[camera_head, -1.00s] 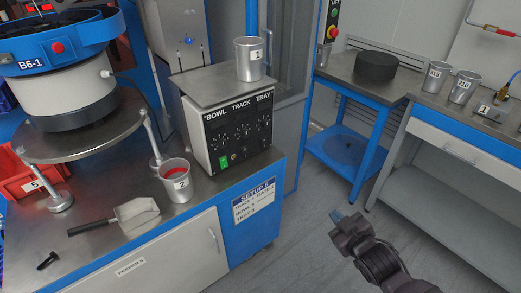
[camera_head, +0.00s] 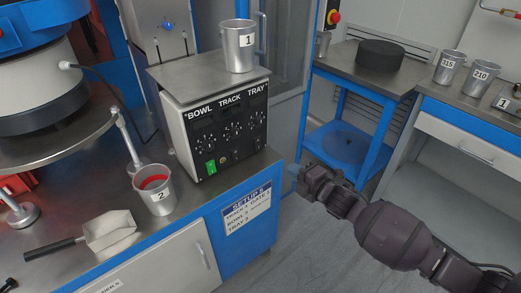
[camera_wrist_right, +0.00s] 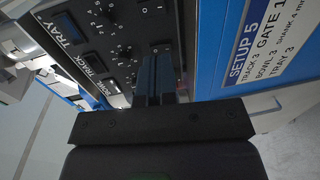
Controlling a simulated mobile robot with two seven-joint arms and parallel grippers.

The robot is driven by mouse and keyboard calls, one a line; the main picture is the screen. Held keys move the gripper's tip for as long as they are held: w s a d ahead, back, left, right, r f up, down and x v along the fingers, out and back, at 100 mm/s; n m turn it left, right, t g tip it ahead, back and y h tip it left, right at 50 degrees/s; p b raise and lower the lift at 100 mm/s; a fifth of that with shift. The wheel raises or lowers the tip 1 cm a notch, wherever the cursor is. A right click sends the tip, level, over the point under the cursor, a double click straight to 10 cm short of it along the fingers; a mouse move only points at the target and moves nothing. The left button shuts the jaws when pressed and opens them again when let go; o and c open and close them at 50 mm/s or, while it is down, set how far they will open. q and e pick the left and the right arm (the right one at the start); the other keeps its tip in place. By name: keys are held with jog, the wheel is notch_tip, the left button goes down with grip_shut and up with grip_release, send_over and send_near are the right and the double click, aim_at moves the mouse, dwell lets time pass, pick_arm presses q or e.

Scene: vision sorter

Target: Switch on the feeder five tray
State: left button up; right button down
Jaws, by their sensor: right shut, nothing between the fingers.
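The control box (camera_head: 225,115) stands on the blue cabinet, its black front marked BOWL, TRACK and TRAY with dials. The TRAY dial (camera_head: 257,119) is at the right. A lit green switch (camera_head: 210,167) sits low on the left. My right gripper (camera_head: 297,176) is shut and empty, right of the box and apart from it in the head view. In the right wrist view, its fingers (camera_wrist_right: 155,75) point at the dial panel (camera_wrist_right: 105,45) and hide part of it. The TRAY label (camera_wrist_right: 68,28) shows there; dial settings are hard to read.
A metal cup marked 1 (camera_head: 238,46) stands on the box. Cup 2 (camera_head: 154,190) and a scoop (camera_head: 108,232) are on the cabinet top. The SETUP 5 card (camera_head: 247,206) is on the cabinet side. Open floor lies between cabinet and right benches.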

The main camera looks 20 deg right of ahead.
aim_at(259, 147)
pick_arm(q)
jog(key=shift+s+f, duration=0.2)
pick_arm(e)
jog(key=shift+w+f, duration=0.1)
